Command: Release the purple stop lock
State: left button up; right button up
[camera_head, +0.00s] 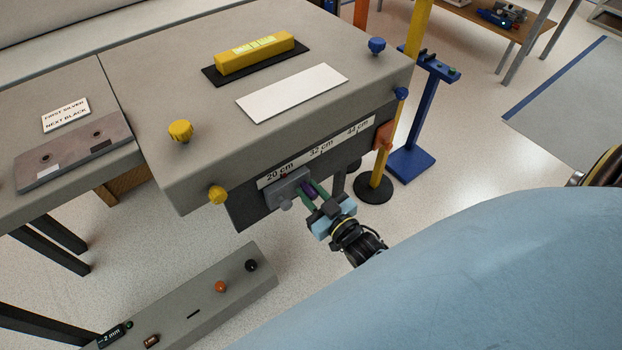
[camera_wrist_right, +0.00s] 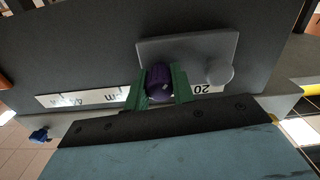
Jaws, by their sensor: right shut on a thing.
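The purple stop lock (camera_wrist_right: 159,82) is a ribbed purple knob on a grey block (camera_wrist_right: 190,50) beside a round grey knob (camera_wrist_right: 219,72). The block (camera_head: 288,188) sits on the dark front panel of the grey table, near the 20 cm mark in the head view. My right gripper (camera_head: 309,194) reaches this block from the front. In the right wrist view its green fingers (camera_wrist_right: 160,88) stand on both sides of the purple knob and are shut on it. In the head view only a little purple shows between the fingers. My left gripper is not in view.
A scale strip (camera_head: 320,150) marked 20, 32 and 44 cm runs along the panel. Yellow knobs (camera_head: 180,131) and blue knobs (camera_head: 377,46) mark the table's corners. A yellow level (camera_head: 254,54) lies on top. A blue stand (camera_head: 412,160) and yellow post stand right.

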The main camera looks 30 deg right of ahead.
jog(key=n+p, duration=0.1)
jog(key=n, duration=0.2)
jog(key=shift+n, duration=0.4)
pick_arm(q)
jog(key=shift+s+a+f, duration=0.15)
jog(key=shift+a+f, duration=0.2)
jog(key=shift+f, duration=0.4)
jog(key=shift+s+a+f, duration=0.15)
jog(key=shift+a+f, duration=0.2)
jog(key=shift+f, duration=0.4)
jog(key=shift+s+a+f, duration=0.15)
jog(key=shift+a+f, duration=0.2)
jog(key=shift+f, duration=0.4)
pick_arm(e)
jog(key=shift+n, duration=1.9)
pick_arm(q)
jog(key=shift+p, duration=0.3)
pick_arm(e)
jog(key=shift+f, duration=0.1)
jog(key=o, duration=1)
jog(key=shift+s, duration=0.1)
